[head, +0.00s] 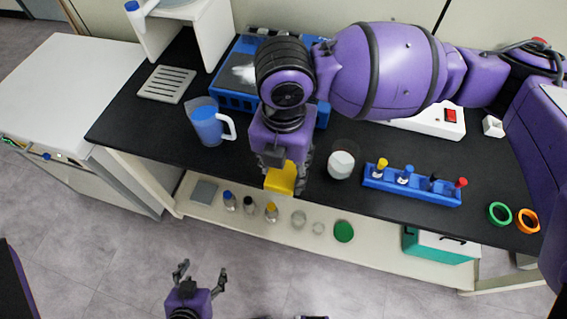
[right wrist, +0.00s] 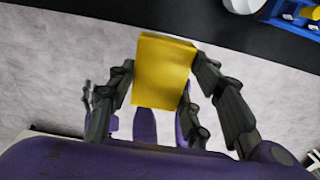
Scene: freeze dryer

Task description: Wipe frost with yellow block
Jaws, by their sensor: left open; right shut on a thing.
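The yellow block (head: 280,178) is held in my right gripper (head: 287,172) above the front edge of the black table. In the right wrist view the yellow block (right wrist: 165,72) sits between both fingers of the right gripper (right wrist: 165,80). A white frost patch (head: 243,72) lies on the dark top of the blue device (head: 236,102) at the back, partly hidden by my right arm. My left gripper (head: 200,276) is open and empty, low in front of the table over the floor.
A blue pitcher (head: 208,127) stands left of the right gripper. A white-filled beaker (head: 341,164) and a blue rack (head: 411,186) stand to its right. Green (head: 499,213) and orange (head: 528,221) rings lie at the right end. Several bottles stand on the lower shelf (head: 380,249).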

